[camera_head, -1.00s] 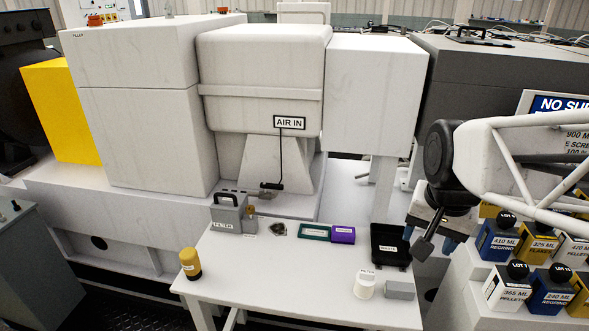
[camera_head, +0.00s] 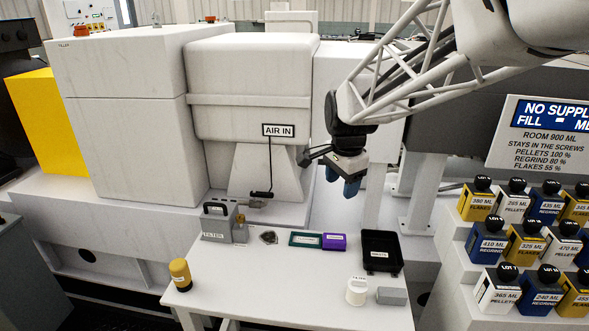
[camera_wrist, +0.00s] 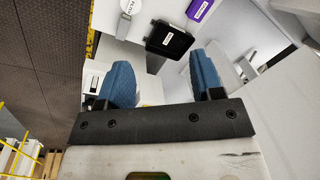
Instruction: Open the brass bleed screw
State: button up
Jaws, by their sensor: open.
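A small brass-coloured spot, which looks like the bleed screw (camera_head: 240,218), shows on the grey filter unit (camera_head: 216,224) at the table's back left; its detail is too small to make out. My gripper (camera_head: 343,183) hangs in the air right of the filter unit, above the table's back right, with blue fingers pointing down. It is open and well apart from the screw. In the wrist view my two blue fingers (camera_wrist: 162,70) stand wide apart with nothing held between them. The filter unit is not visible in the wrist view.
The AIR IN housing (camera_head: 250,90) stands behind.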

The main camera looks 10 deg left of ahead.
jog(key=w+a+f+m, duration=0.35)
jog(key=w+a, duration=0.25)
jog(key=a, duration=0.2)
jog(key=w+a+f+m, duration=0.2)
jog(key=w+a+f, duration=0.3)
jog(key=w+a, duration=0.15)
jog(key=m+g, duration=0.1)
jog(key=m, duration=0.4)
send_over(241, 217)
notch_tip(241, 217, down, 13)
jog(key=shift+w+a+f, duration=0.1)
jog(key=shift+w+a, duration=0.05)
jog(key=shift+f, duration=0.1)
jog(key=shift+f, duration=3.75)
jog(key=c, duration=0.9)
